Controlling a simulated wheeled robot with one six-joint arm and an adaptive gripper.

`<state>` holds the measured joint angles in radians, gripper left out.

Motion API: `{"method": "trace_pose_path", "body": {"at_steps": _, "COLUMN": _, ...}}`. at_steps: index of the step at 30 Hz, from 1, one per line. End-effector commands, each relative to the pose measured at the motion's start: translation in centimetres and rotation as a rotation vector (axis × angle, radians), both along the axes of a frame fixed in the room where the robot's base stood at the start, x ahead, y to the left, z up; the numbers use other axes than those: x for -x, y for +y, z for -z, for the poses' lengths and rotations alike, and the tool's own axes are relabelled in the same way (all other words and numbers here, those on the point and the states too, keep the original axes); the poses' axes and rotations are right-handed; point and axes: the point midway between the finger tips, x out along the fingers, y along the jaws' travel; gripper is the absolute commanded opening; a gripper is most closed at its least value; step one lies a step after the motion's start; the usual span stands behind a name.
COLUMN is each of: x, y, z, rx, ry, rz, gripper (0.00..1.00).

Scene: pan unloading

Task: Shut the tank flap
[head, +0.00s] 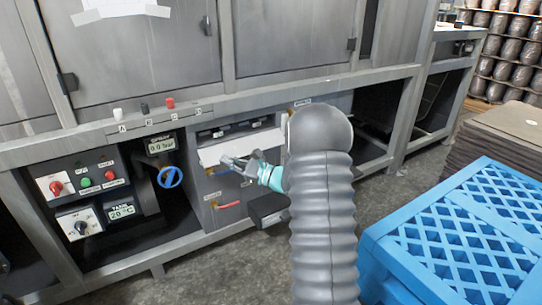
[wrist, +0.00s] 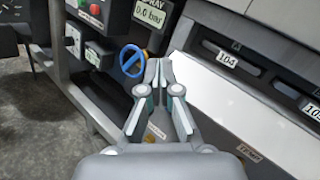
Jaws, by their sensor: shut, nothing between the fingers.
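The tank flap looks to be the white panel (head: 240,146) on the grey tank housing, below a row of dark slots; it also shows large in the wrist view (wrist: 228,105). It seems to lean outward from the housing, but its exact angle is hard to tell. My gripper (head: 229,161) is shut and empty, in front of the flap's lower edge. In the wrist view my gripper (wrist: 158,66) has its fingertips just left of the flap's edge. I cannot tell whether they touch it.
A blue handwheel (head: 170,177) and pressure display (head: 161,145) are left of the flap. A control panel with buttons (head: 85,182) is farther left. A red-handled pipe (head: 229,205) is below. A blue crate (head: 455,215) stands at the right; grey floor lies between.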

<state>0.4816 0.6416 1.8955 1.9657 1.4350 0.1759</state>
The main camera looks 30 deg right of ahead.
Motion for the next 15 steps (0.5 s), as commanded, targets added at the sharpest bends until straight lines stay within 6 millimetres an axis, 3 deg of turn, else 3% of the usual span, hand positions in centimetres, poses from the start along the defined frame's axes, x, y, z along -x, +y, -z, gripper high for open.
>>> {"method": "trace_pose_path", "body": {"at_steps": 1, "x": -1.0, "y": -2.7, "z": 2.2, "rx": -0.065, "ry": 0.004, "rz": 0.069, "gripper": 0.0}}
{"method": "trace_pose_path", "body": {"at_steps": 3, "x": -2.1, "y": -6.4, "z": 4.4, "rx": -0.15, "ry": -0.004, "rz": 0.165, "gripper": 0.0}}
{"method": "trace_pose_path", "body": {"at_steps": 9, "x": -2.9, "y": -15.6, "z": 10.5, "rx": -0.336, "ry": -0.042, "rz": 0.409, "gripper": 0.0}}
{"method": "trace_pose_path", "body": {"at_steps": 12, "x": -2.6, "y": -18.5, "z": 12.6, "rx": -0.388, "ry": -0.057, "rz": 0.488, "gripper": 0.0}}
{"method": "trace_pose_path", "body": {"at_steps": 15, "x": -2.4, "y": -20.2, "z": 13.8, "rx": -0.417, "ry": -0.069, "rz": 0.535, "gripper": 0.0}}
